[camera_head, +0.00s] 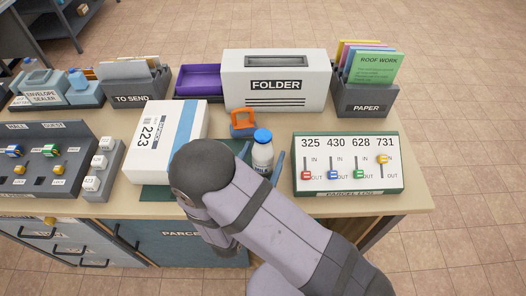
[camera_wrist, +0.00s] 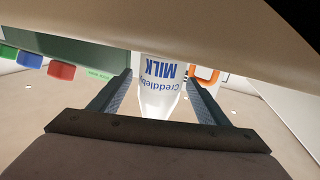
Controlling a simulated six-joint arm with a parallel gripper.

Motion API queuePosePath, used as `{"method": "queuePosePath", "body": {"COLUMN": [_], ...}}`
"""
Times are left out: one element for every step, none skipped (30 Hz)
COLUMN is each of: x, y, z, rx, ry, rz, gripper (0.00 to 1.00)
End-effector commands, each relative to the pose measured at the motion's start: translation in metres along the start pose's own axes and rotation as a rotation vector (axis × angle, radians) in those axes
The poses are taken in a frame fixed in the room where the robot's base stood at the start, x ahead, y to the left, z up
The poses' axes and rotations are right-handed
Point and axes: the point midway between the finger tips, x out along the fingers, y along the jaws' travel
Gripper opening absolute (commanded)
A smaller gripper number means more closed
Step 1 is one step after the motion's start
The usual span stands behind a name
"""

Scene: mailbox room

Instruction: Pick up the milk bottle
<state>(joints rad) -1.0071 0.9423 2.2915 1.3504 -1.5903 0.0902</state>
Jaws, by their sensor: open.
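The milk bottle (camera_head: 262,155) is white with a blue cap and stands upright on the desk, in the middle of the head view. My arm hides its lower part there. In the wrist view the bottle (camera_wrist: 161,85) appears upside down, with blue MILK lettering. My gripper (camera_wrist: 163,84) is open, with one finger on each side of the bottle. A gap shows between the bottle and each finger in the wrist view. In the head view the blue fingers of my gripper (camera_head: 262,162) show on both sides of the bottle.
A white parcel box (camera_head: 165,150) stands left of the bottle. An orange-handled object (camera_head: 243,122) sits just behind it. The parcel log panel (camera_head: 347,163) with sliders is to the right. A folder box (camera_head: 275,78) and a paper holder (camera_head: 362,98) stand behind. Bare desk (camera_head: 415,185) shows at the right edge.

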Motion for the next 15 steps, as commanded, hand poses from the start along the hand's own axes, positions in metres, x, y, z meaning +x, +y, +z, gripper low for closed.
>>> {"method": "queuePosePath", "body": {"x": [0.0034,0.0045,0.0055,0.0059,0.0061,0.0062,0.0061,0.006,0.006,0.006,0.006,0.0059,0.0059,0.0059,0.0059], "y": [0.0009,0.0008,0.0006,0.0004,0.0002,0.0001,0.0,0.0,0.0,0.0,0.0,0.0001,0.0001,0.0001,0.0001], "z": [-0.0007,-0.0005,-0.0003,-0.0002,0.0,0.0001,0.0002,0.0002,0.0002,0.0002,0.0002,0.0002,0.0002,0.0001,0.0001], "rx": [-0.001,-0.001,-0.001,0.0,0.0,0.0,0.0,0.0,0.0,0.0,0.0,0.0,0.0,0.0,0.0], "ry": [0.0,0.0,0.0,0.0,0.001,0.001,0.001,0.001,0.001,0.001,0.001,0.001,0.001,0.001,0.001], "rz": [0.002,0.002,0.001,0.001,0.0,-0.001,-0.001,-0.001,-0.001,-0.001,-0.001,0.0,0.0,0.0,0.0], "gripper": [0.7,0.7,0.7,0.7,0.7,0.7,0.7,0.7,0.7,0.7,0.65,0.55,0.48,0.41,0.31]}}
